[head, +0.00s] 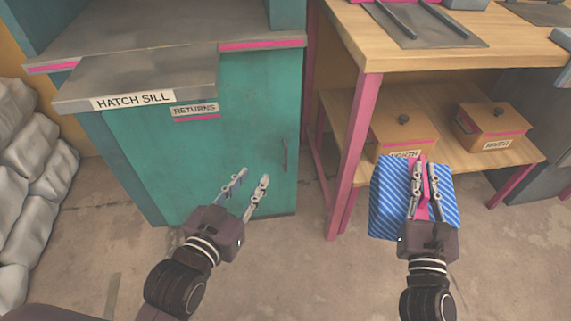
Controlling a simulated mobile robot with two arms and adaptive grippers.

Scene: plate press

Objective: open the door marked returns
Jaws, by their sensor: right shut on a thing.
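The teal door marked RETURNS (245,130) is on the cabinet at the left centre and looks closed. Its label (194,110) sits near the top, under the hatch sill. A thin vertical handle (285,156) is on the door's right side. My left gripper (251,179) is open and empty in front of the door's lower part, left of and below the handle. My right gripper (426,165) is shut on a pink part of a blue-and-white striped thing (390,200), held in front of the wooden bench. What that thing is, I cannot tell.
The grey hatch sill (190,80) juts out above the door. A wooden bench (350,45) with pink legs stands to the right. Its lower shelf holds two wooden boxes with knobs (404,130) (490,125). Grey sacks (35,160) are stacked at the far left. Bare floor lies in front.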

